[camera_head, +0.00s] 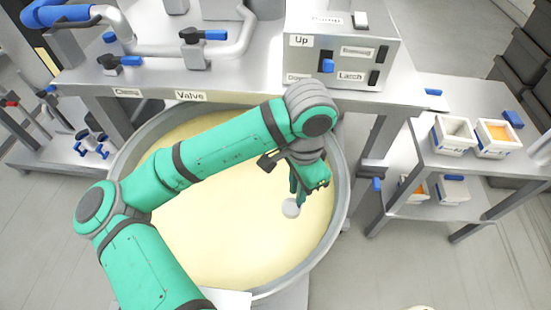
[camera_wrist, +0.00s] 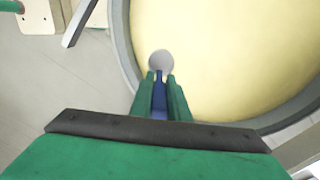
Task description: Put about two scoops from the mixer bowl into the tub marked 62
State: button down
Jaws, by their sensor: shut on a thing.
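The mixer bowl (camera_head: 340,205) is a large round grey bowl full of pale yellow stuff, and it also shows in the wrist view (camera_wrist: 122,50). My gripper (camera_head: 297,188) is over the right part of the bowl. It is shut on a scoop (camera_head: 291,208) with a round grey head and a blue handle, seen between the fingers in the wrist view (camera_wrist: 160,62). I cannot tell whether the scoop head touches the yellow surface or whether it holds anything. White tubs stand on the right-hand shelves, but I cannot read a number 62 on any.
A white tub (camera_head: 437,146) and a tub with orange contents (camera_head: 481,149) stand on the top shelf (camera_head: 485,95) at right. More tubs sit on the lower shelf (camera_head: 425,211).

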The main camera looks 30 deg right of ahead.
jog(key=w, duration=0.6)
notch_tip(320, 180, down, 21)
jog(key=shift+a+f, duration=0.15)
jog(key=shift+a, duration=0.05)
dwell(1.8)
dwell(1.3)
notch_tip(320, 180, up, 21)
dwell(2.8)
